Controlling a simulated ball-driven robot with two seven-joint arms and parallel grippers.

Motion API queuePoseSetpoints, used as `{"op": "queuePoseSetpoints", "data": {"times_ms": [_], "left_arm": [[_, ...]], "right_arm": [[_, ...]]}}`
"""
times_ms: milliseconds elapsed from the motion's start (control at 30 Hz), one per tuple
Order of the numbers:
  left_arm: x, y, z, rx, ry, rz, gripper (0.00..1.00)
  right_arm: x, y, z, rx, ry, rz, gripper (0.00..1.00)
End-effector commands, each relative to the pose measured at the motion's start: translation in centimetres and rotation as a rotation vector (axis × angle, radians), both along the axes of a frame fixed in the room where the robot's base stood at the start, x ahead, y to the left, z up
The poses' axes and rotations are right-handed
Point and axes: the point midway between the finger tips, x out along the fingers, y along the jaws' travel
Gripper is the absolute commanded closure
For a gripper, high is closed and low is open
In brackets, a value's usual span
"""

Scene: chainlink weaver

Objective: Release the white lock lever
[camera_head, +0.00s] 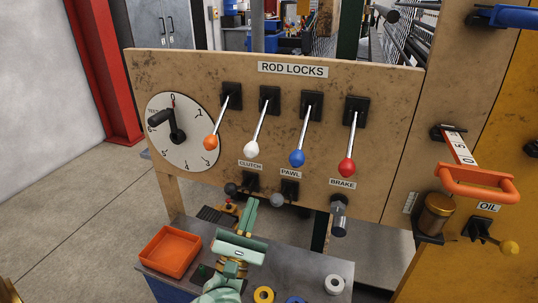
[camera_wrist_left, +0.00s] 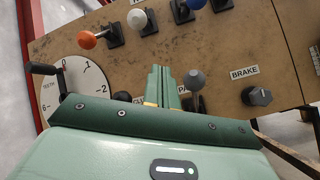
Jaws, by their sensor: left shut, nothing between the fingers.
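The white lock lever has a round white knob (camera_head: 251,148) on a metal rod and points down from its black mount, second from the left under the ROD LOCKS label. Its knob also shows at the top of the wrist view (camera_wrist_left: 137,19). My left gripper (camera_head: 250,204) is below that knob, apart from it, near the CLUTCH and PAWL handles. Its green fingers (camera_wrist_left: 161,72) are together with nothing between them. My right gripper is in neither view.
An orange lever (camera_head: 210,142) hangs left of the white one; blue (camera_head: 297,158) and red (camera_head: 346,168) levers hang right. A dial with a black crank (camera_head: 160,118) is at the left. Below are an orange tray (camera_head: 170,252) and a grey PAWL knob (camera_head: 277,200).

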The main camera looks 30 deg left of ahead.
Motion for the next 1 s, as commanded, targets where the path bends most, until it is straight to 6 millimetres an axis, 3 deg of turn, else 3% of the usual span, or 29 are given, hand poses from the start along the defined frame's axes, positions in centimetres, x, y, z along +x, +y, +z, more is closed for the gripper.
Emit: {"op": "queuePoseSetpoints", "data": {"times_ms": [200,367,800,1000], "left_arm": [[-1.2,1.3,1.3,-0.288,-0.136,-0.153,1.00],[-0.9,1.6,1.8,-0.342,-0.156,-0.197,1.00],[4.1,3.1,6.7,-0.340,-0.155,-0.196,1.00],[5.5,3.5,8.0,-0.340,-0.152,-0.196,1.00]], "right_arm": [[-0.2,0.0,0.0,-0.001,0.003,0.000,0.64],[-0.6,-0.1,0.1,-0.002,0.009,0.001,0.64],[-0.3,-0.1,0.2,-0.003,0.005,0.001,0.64],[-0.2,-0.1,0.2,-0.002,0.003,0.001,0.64]]}}
